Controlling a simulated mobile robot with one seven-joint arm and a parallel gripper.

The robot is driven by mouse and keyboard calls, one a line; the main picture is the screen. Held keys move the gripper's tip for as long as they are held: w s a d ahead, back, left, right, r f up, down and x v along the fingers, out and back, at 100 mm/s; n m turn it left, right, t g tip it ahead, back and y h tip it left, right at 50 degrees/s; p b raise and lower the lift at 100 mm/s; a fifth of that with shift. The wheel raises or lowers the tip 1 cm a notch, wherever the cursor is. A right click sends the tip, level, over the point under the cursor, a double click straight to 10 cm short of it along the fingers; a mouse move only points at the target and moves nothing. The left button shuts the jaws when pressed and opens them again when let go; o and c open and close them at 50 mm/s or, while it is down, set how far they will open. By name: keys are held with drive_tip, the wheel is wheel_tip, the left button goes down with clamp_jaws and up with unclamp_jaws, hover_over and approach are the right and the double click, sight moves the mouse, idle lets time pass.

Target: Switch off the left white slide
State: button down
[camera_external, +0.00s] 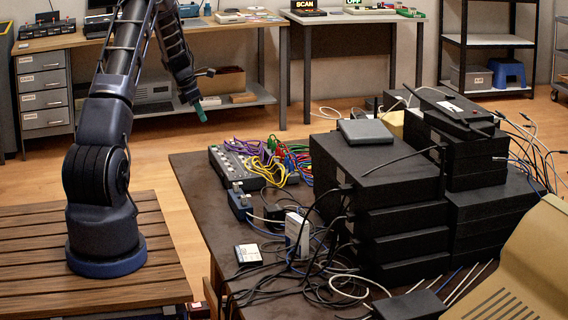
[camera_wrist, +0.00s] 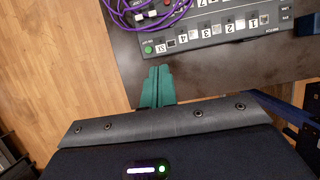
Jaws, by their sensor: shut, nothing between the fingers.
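A grey switch panel (camera_external: 240,167) lies at the table's far left corner, with cables running over and beside it. In the wrist view the panel (camera_wrist: 190,37) appears upside down along the top, with a row of numbered white squares and a green button (camera_wrist: 148,49) at its left end. I cannot tell which part is the left white slide. My gripper (camera_wrist: 157,87) has green fingers pressed together, with nothing between them. In the wrist view they point at the green-button end, apart from the panel. In the external view my gripper (camera_external: 200,111) hangs in the air above and left of the panel.
Purple cables (camera_wrist: 150,12) cross the panel's left end in the wrist view. Stacked black boxes (camera_external: 375,195) fill the dark table's (camera_external: 195,190) right side. Small devices and loose cables lie in front of the panel. Open floor shows left of the table.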

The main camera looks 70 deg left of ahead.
sight(233, 142)
drive_tip(key=shift+f, duration=0.15)
drive_tip(key=x, duration=1)
drive_tip(key=shift+f, duration=0.1)
drive_tip(key=w, duration=0.2)
drive_tip(key=shift+w, duration=0.95)
drive_tip(key=shift+w, duration=0.1)
drive_tip(key=shift+w+r, duration=0.25)
drive_tip(key=shift+w, duration=0.8)
